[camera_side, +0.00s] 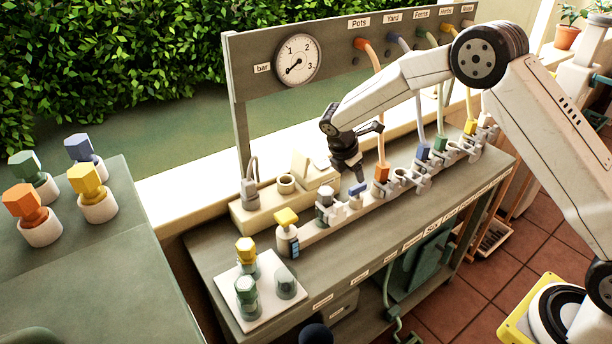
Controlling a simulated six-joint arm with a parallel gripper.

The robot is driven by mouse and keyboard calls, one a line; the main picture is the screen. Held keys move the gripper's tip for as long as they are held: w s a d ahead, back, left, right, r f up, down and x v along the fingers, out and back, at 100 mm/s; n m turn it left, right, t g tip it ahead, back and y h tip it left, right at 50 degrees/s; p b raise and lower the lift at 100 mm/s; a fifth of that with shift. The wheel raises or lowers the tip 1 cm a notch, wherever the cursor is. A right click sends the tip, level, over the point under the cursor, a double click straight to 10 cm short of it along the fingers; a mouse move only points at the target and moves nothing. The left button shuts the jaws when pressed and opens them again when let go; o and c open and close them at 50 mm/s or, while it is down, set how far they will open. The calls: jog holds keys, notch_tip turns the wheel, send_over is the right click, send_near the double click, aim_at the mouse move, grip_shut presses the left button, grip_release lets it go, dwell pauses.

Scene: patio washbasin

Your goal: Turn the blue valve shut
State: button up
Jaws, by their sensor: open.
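A small valve with a blue handle (357,190) sits on the pale manifold rail on the bench, between a grey-topped fitting and the orange hose connector. My dark gripper (354,174) is just above and behind this blue handle, pointing down. Its jaws are open with nothing visible between them. A small gap seems to show between fingertips and handle, but I cannot tell whether they touch. The handle's exact angle is too small to read. Another blue piece, a hose connector (423,151), is farther right along the rail.
Orange (381,173), green (441,144) and yellow (470,128) hose connectors line the rail to the right. A yellow-capped bottle (287,234) stands left. A pale tray (262,316) holds capped pieces. The backboard carries a gauge (297,60). The bench front is mostly clear.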

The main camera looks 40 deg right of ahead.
aim_at(358, 186)
jog(key=shift+x, duration=2.9)
grip_shut()
